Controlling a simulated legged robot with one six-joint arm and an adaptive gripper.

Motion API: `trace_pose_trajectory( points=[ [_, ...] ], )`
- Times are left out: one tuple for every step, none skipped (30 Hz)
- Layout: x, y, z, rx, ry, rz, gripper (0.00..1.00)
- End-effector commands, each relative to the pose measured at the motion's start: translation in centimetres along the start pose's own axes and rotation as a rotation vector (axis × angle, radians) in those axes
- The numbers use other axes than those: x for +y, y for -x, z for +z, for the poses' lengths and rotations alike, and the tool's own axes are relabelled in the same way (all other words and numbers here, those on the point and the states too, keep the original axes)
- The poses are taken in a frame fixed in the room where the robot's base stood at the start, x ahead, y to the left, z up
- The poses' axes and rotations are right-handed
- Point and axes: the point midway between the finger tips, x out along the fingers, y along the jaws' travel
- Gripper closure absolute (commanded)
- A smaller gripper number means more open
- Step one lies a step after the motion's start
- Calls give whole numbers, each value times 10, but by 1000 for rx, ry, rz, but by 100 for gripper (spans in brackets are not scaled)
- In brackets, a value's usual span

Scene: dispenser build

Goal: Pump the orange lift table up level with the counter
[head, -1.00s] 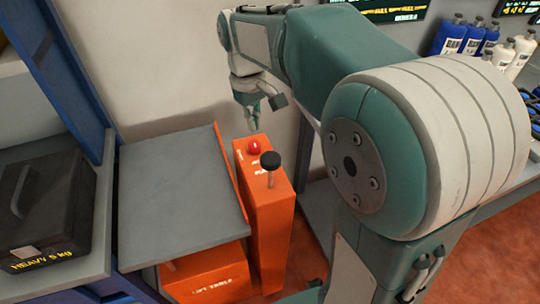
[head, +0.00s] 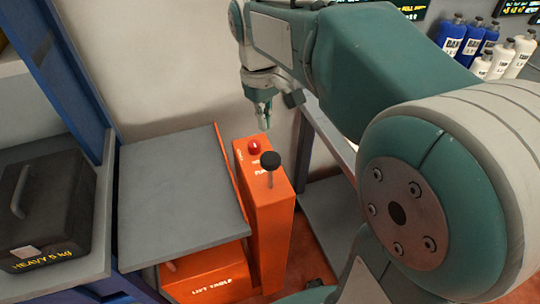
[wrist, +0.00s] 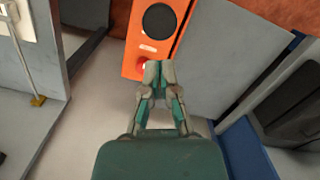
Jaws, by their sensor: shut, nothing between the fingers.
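The orange lift table has a grey top (head: 180,195) and an orange base (head: 205,278) at the lower left of the head view. An orange post (head: 270,225) stands at its right side. On the post are a black round pump knob (head: 270,160) on a thin rod and a red button (head: 254,146). The wrist view shows the black knob (wrist: 159,19) and part of the red button (wrist: 142,67). My gripper (head: 263,122) is shut and empty, pointing down above and behind the post. In the wrist view its fingertips (wrist: 158,72) lie in front of the button's edge; contact cannot be told.
A black case (head: 45,205) marked heavy 5 kg sits on a grey shelf in a blue frame (head: 65,75) to the left. A grey-topped bench (head: 335,145) stands right of the post. Blue and white bottles (head: 470,40) stand at the far right.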

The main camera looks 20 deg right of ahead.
Motion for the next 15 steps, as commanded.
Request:
trace_pose_trajectory(
  points=[
    [0, 0, 1, 0, 0, 0, 100],
    [0, 0, 1, -1, 0, 0, 100],
    [0, 0, 1, -1, 0, 0, 100],
    [0, 0, 0, -1, 0, 0, 100],
    [0, 0, 0, -1, 0, 0, 100],
    [0, 0, 0, -1, 0, 0, 100],
    [0, 0, 0, -1, 0, 0, 100],
    [0, 0, 0, -1, 0, 0, 100],
    [0, -1, 0, -1, 0, 0, 100],
    [0, -2, 0, -2, 0, 0, 100],
    [0, -4, 0, -2, 0, -1, 100],
    [0, -7, 0, -3, 0, -1, 100],
    [0, -10, 0, -3, 0, -1, 100],
    [0, -13, 0, -3, 0, -1, 100],
    [0, -18, 1, -4, 0, -1, 100]
  ],
)
